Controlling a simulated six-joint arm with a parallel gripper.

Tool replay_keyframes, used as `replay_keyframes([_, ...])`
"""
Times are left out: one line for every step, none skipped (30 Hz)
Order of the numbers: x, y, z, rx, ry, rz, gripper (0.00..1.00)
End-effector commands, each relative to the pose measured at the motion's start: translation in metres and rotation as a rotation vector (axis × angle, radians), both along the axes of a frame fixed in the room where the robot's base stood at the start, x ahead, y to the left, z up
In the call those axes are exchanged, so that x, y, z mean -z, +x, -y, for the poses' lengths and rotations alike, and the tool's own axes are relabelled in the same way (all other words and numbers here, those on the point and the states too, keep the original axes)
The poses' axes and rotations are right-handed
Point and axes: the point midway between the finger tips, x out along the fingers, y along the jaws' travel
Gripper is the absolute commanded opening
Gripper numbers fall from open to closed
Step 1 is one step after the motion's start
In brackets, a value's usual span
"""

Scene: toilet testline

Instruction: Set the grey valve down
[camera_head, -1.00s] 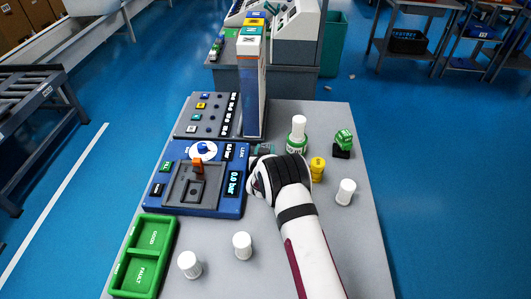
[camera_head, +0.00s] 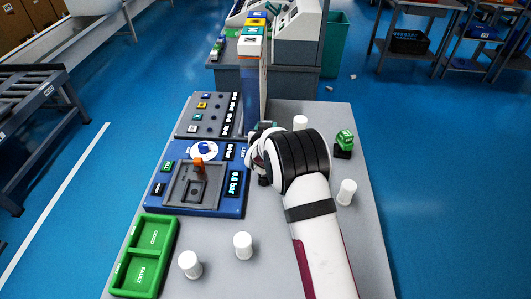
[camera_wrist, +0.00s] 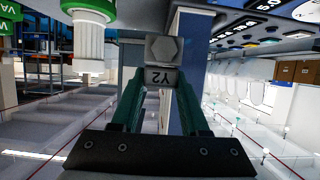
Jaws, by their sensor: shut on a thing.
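My gripper (camera_wrist: 160,88) has teal fingers, shut on the grey valve (camera_wrist: 163,52), a small block with a hexagonal end and the label Y2. The valve is hidden or too small to tell there. In the wrist view it appears raised clear of the table.
A green valve (camera_head: 344,140) sits at back right. A green GOOD/FAULT tray (camera_head: 143,255) lies at front left. A white post (camera_wrist: 89,40) is close left in the wrist view.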

Motion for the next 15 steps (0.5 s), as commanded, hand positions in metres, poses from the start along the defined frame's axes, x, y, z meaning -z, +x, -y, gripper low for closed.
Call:
replay_keyframes([-0.012, 0.001, 0.0, 0.0, 0.0, 0.006, 0.0])
replay_keyframes([-0.02, 0.001, 0.0, -0.001, 0.001, 0.006, 0.0])
replay_keyframes([-0.032, 0.001, 0.0, 0.0, 0.002, 0.007, 0.0])
replay_keyframes([-0.038, 0.0, 0.0, -0.001, 0.001, 0.006, 0.0])
replay_keyframes([-0.046, 0.001, 0.0, -0.001, 0.001, 0.007, 0.0])
replay_keyframes([-0.056, 0.0, 0.0, 0.0, 0.002, 0.006, 0.0])
replay_keyframes([-0.06, -0.002, 0.002, -0.003, 0.0, 0.004, 0.0])
replay_keyframes([-0.058, -0.008, 0.006, -0.011, -0.002, 0.001, 0.0])
replay_keyframes([-0.057, -0.014, 0.009, -0.02, -0.003, -0.001, 0.0])
replay_keyframes([-0.058, -0.019, 0.011, -0.029, -0.003, 0.0, 0.0])
replay_keyframes([-0.059, -0.025, 0.013, -0.039, -0.003, 0.0, 0.0])
replay_keyframes([-0.06, -0.032, 0.016, -0.054, -0.002, 0.001, 0.0])
replay_keyframes([-0.06, -0.038, 0.017, -0.067, -0.003, 0.001, 0.0])
replay_keyframes([-0.06, -0.045, 0.019, -0.081, -0.003, 0.0, 0.0])
replay_keyframes([-0.061, -0.056, 0.02, -0.104, -0.003, 0.0, 0.0])
